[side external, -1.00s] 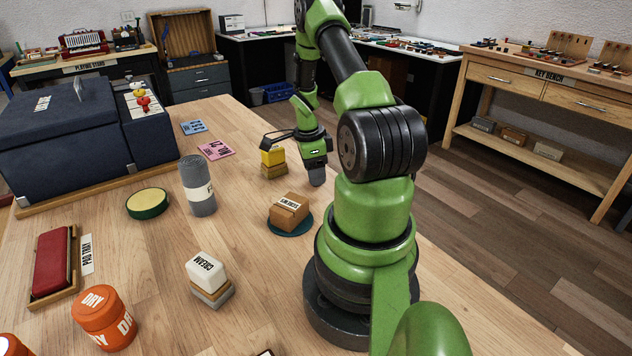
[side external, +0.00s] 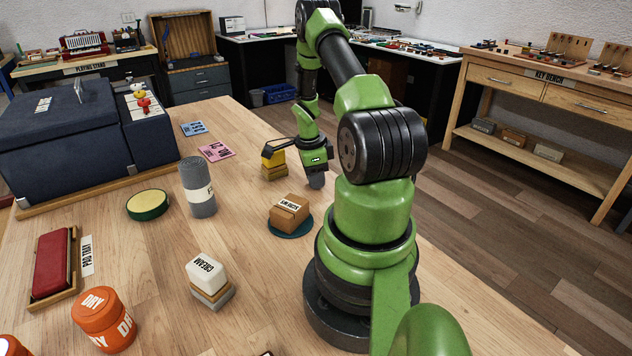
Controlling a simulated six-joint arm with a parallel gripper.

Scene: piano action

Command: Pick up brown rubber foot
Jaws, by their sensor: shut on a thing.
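My gripper (side external: 317,180) points down low over the right part of the wooden table, beyond my base. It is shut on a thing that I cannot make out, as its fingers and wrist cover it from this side. I cannot pick out the brown rubber foot anywhere in this view.
A yellow-topped block (side external: 274,160) stands just left of my gripper. A grey roll (side external: 198,190), a cream block (side external: 206,270), a green-rimmed round pad (side external: 147,204) and an orange jar (side external: 103,317) stand farther left. Pink (side external: 215,151) and blue (side external: 193,128) cards lie behind.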

